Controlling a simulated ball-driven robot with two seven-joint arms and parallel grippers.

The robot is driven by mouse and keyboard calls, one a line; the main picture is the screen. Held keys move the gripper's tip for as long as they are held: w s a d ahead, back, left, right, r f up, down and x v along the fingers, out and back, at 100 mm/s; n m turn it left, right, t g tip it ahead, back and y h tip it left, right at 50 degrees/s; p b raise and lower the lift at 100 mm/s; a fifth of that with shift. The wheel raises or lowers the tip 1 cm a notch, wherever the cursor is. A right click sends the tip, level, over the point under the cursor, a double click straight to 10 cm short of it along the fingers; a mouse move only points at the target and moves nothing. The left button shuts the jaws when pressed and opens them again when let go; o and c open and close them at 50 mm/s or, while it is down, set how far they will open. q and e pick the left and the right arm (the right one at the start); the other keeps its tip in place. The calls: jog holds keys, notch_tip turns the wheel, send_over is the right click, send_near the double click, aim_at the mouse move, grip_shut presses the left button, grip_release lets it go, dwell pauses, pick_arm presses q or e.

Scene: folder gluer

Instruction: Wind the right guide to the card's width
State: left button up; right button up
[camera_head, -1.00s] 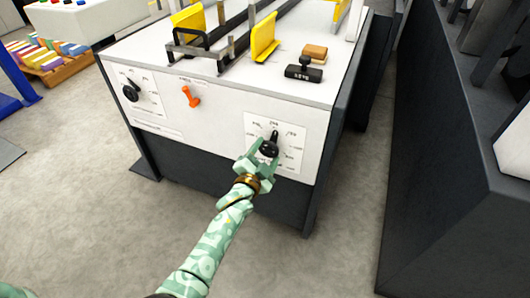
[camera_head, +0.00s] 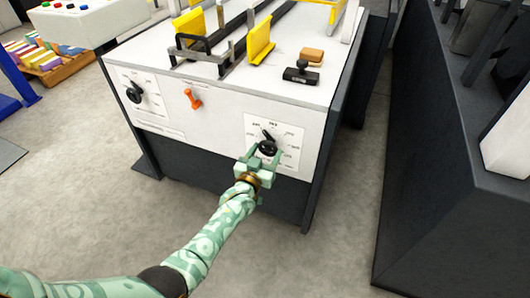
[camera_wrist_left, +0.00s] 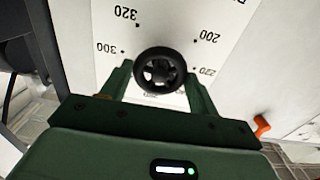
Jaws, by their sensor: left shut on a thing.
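The right dial's black knob (camera_head: 268,148) is on the white front panel, its pointer tilted to the upper left. My left gripper (camera_head: 261,160) is shut on this knob, coming from below. In the left wrist view the round knob (camera_wrist_left: 160,71) sits between the two green fingers (camera_wrist_left: 158,90), with printed numbers from 200 to 320 around it, upside down. The right guide, a yellow upright plate (camera_head: 261,40), stands on the machine top. Another yellow guide (camera_head: 188,24) stands to its left. I cannot make out the card. My right gripper is not in view.
A second black knob (camera_head: 134,93) and an orange lever (camera_head: 193,98) are on the panel's left. A black stamp (camera_head: 301,73) and a tan block (camera_head: 312,56) lie on top. A dark machine (camera_head: 450,150) stands at the right, with clear floor between.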

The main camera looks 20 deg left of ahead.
pick_arm(q)
jog(key=shift+f+n, duration=0.2)
jog(key=shift+n, duration=0.3)
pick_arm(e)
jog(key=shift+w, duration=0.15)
pick_arm(q)
jog(key=shift+s, duration=0.1)
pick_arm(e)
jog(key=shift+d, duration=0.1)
pick_arm(q)
jog(key=o, duration=0.7)
jog(key=shift+o, duration=1.3)
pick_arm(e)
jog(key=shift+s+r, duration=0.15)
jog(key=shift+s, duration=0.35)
pick_arm(q)
jog(key=shift+r, duration=0.1)
